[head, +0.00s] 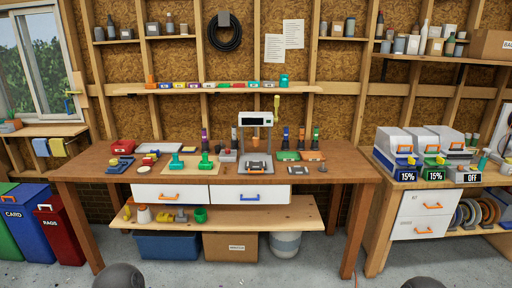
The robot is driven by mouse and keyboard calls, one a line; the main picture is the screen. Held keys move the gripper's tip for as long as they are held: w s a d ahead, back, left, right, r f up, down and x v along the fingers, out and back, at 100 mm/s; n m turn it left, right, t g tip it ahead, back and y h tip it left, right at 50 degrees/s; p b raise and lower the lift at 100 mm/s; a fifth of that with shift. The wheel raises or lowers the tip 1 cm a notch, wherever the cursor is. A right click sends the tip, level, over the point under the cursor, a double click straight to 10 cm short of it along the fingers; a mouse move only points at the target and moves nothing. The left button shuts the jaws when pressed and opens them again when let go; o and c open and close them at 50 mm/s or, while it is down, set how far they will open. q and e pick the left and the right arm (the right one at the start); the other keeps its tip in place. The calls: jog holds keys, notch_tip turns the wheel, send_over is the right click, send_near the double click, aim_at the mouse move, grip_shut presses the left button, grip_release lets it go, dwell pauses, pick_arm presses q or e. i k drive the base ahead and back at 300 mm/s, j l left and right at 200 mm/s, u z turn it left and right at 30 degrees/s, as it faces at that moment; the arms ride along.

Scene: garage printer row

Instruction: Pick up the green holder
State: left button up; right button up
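Two green upright pieces stand on a tan mat (150,174) on the workbench, left of its middle: a teal-green one (177,161) and a brighter green one (206,161). Another green piece (200,214) sits on the bench's lower shelf, and a teal one (283,80) stands on the narrow wall shelf. I cannot tell which of these is the green holder. Neither of my grippers shows; only dark rounded parts of me appear at the bottom edge.
Two drawers (170,191) sit below. The concrete floor in front is mostly clear.

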aim_at(210, 165)
jog(key=i+l+u, duration=0.1)
jog(key=i+u, duration=0.3)
jog(key=i+l+u, duration=0.35)
jog(key=i, duration=0.2)
jog(key=i+l+u, duration=0.25)
jog(key=i+u, duration=0.15)
jog(key=i+l+u, duration=0.4)
jog(key=l, duration=0.1)
